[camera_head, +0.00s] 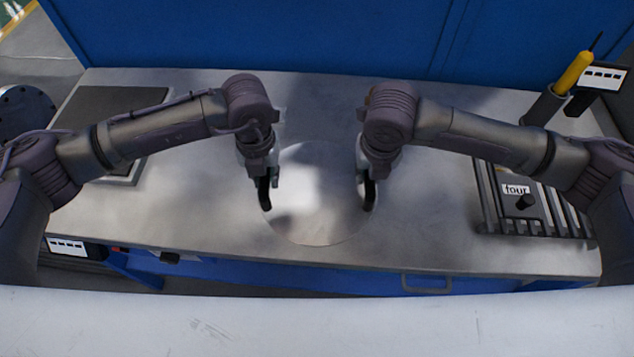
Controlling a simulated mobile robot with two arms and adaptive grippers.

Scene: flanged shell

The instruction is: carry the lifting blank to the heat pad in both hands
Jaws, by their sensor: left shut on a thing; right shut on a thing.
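The blank is a round, shiny metal disc (318,215) in the middle of the table. My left gripper (267,190) is shut on its left edge, and my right gripper (367,190) is shut on its right edge. The disc looks about level; I cannot tell whether it touches the table or is held just above it. A dark flat square pad (110,103) lies at the table's left, partly hidden by my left arm; it may be the heat pad.
The metal table (200,215) is bare between the dark pad and the disc, and between the disc and the rack. A yellow-handled tool (573,73) stands in a holder at the back right. A blue wall (300,35) closes off the back.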

